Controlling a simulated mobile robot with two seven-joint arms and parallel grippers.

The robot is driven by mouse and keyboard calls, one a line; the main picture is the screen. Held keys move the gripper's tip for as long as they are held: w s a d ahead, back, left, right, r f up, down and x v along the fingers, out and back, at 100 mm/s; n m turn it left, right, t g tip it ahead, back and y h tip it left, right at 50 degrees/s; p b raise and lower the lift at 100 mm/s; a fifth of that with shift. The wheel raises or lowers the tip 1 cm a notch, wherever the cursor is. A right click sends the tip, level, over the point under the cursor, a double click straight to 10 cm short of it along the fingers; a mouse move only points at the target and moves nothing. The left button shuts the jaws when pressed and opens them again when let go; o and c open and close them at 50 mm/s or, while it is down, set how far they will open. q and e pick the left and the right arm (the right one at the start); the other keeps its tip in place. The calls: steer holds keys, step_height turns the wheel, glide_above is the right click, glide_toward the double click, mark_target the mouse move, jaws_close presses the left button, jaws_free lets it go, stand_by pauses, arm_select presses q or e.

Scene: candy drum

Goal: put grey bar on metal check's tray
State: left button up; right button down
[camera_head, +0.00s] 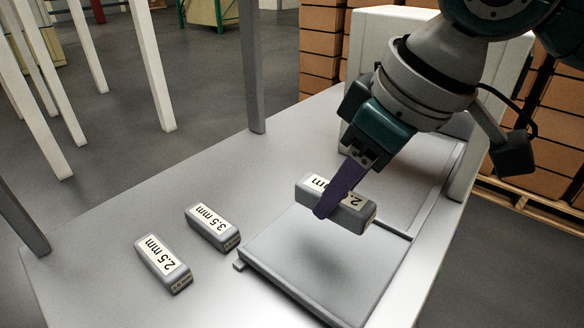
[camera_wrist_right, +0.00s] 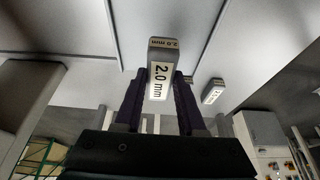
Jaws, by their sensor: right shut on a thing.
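My right gripper (camera_head: 338,200) is shut on a grey bar (camera_head: 358,219) with a white label, its fingers across the bar's middle. In the right wrist view the bar (camera_wrist_right: 160,76) reads 2.0 mm and sits between the two fingers (camera_wrist_right: 158,100). The bar is over the flat grey tray (camera_head: 300,260) of the metal check; I cannot tell whether it touches the tray. My left gripper is not in view.
Two more grey bars, marked 3.5 mm (camera_head: 212,226) and 2.5 mm (camera_head: 163,263), lie on the table (camera_head: 130,210) left of the tray. A grey post (camera_head: 252,70) stands at the table's far edge. The front of the tray is clear.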

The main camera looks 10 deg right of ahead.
mark_target(332, 249)
steer(key=shift+f+b, duration=0.5)
steer(key=shift+f, duration=2.5)
steer(key=shift+f, duration=0.1)
steer(key=c, duration=0.5)
jaws_free()
